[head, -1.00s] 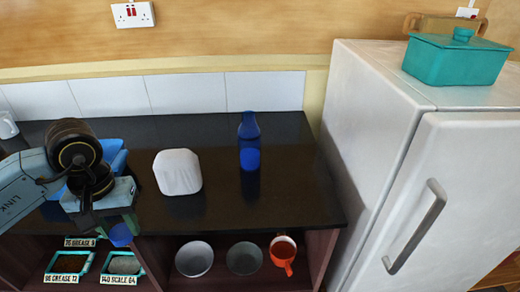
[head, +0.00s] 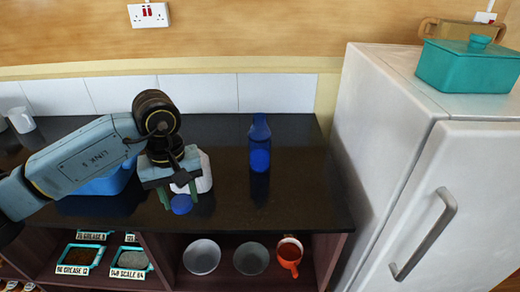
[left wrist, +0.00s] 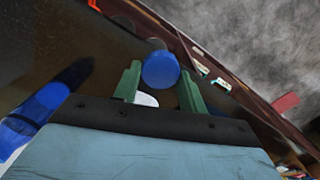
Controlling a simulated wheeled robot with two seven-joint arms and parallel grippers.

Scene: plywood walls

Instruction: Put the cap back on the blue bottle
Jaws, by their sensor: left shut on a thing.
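The blue bottle (head: 259,155) stands upright on the dark counter, right of the white rounded object. It also shows at the left edge of the left wrist view (left wrist: 38,108). My left gripper (head: 180,199) is shut on the round blue cap (head: 181,205), held between its green fingertips. The cap shows as a blue disc between the fingers in the left wrist view (left wrist: 160,70). The gripper is left of the bottle and apart from it, in front of the white object. My right gripper is not in view.
The white rounded object (head: 205,178) is partly hidden behind my left gripper. A blue container (head: 105,183) lies behind my left arm. Bowls (head: 202,257) and an orange mug (head: 289,256) sit on the shelf below the counter (head: 300,190). A white fridge (head: 385,130) stands at the right.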

